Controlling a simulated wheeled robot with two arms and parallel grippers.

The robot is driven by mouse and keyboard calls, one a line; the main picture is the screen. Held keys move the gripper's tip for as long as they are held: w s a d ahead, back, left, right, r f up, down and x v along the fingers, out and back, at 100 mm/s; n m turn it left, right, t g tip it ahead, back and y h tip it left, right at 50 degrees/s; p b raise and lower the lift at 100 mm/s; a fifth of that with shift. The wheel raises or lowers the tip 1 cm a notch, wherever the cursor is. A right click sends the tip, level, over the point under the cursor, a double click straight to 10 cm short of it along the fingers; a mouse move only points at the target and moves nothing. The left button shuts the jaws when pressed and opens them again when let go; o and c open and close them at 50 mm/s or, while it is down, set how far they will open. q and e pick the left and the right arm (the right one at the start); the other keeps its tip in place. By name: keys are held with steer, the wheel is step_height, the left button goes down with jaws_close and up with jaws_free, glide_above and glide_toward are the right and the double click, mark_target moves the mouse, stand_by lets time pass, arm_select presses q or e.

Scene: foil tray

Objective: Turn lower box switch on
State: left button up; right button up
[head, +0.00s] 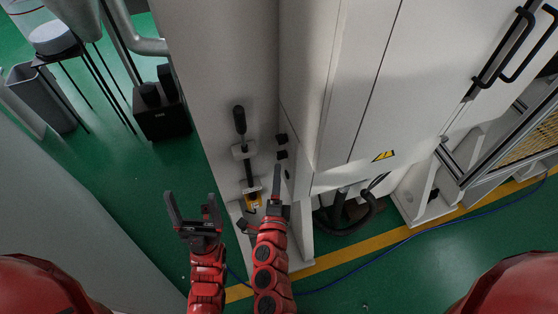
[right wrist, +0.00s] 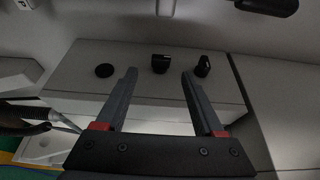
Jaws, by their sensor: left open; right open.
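In the right wrist view, a grey box (right wrist: 70,95) carries a flat round black button (right wrist: 104,71) and two raised black knobs, one in the middle (right wrist: 160,63) and one at the right (right wrist: 203,66). Two small black knobs also show on the white cabinet side in the head view (head: 281,139). I cannot tell which is the lower switch. My right gripper (head: 262,203) is open and empty, its fingers pointing toward the box; in the wrist view the middle knob appears between the fingertips. My left gripper (head: 192,212) is open and empty, left of the right one.
A lever with a black handle (head: 239,120) stands on the cabinet wall just above my right gripper. The white cabinet (head: 355,70) fills the upper middle. A black unit (head: 160,118), stool and grey bin (head: 45,98) stand far left. A blue cable (head: 390,246) crosses the green floor.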

mark_target(279, 158)
steer(key=w, duration=0.6)
steer(key=shift+d+r, duration=0.15)
steer(key=shift+d, duration=0.1)
steer(key=shift+w+d, duration=0.1)
steer(key=shift+w, duration=0.25)
steer(key=shift+c, duration=0.3)
jaws_close()
